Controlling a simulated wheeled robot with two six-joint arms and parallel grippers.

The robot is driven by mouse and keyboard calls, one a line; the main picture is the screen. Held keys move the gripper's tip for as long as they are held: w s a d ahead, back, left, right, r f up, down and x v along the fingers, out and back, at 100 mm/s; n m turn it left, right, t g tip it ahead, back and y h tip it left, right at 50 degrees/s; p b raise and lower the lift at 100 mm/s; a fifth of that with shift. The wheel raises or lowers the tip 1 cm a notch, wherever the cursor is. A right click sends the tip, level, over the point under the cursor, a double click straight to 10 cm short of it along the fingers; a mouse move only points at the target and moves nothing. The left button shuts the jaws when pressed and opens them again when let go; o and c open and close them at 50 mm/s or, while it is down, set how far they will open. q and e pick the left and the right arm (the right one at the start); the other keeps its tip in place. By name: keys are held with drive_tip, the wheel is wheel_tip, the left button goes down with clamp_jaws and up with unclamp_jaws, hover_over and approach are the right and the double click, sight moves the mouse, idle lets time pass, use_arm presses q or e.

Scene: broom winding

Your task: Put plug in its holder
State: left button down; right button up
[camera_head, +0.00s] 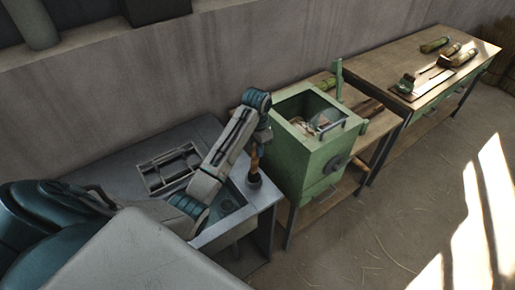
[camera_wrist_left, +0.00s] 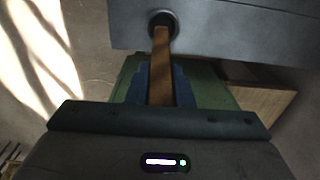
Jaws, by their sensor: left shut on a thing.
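The plug (camera_head: 254,161) is a brown wooden rod at the right end of the grey sink table. My left gripper (camera_head: 259,140) is shut on its upper part and holds it roughly upright. The holder (camera_head: 253,181) is a dark round cup at the table's right edge, right under the plug. In the left wrist view the plug (camera_wrist_left: 160,65) runs from between the blue fingers to the dark ring of the holder (camera_wrist_left: 162,21). Its far end meets the ring's opening; how deep it sits is hidden. My right gripper is not in view.
A green box machine (camera_head: 316,172) with an open top stands close to the right of my left gripper. The grey table (camera_head: 120,168) has a sink and a metal rack (camera_head: 169,168). A wooden bench (camera_head: 385,62) with tools stands farther right. The floor in front is clear.

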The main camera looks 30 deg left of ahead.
use_arm(q)
drive_tip(key=shift+w+a, duration=0.1)
drive_tip(key=shift+w, duration=0.45)
idle(0.4)
drive_tip(key=shift+f, duration=0.65)
idle(1.6)
drive_tip(key=shift+r, duration=0.3)
drive_tip(key=shift+f, duration=1.2)
idle(0.8)
drive_tip(key=c, duration=1.6)
unclamp_jaws()
drive_tip(key=shift+o, duration=0.2)
drive_tip(key=shift+s, duration=0.1)
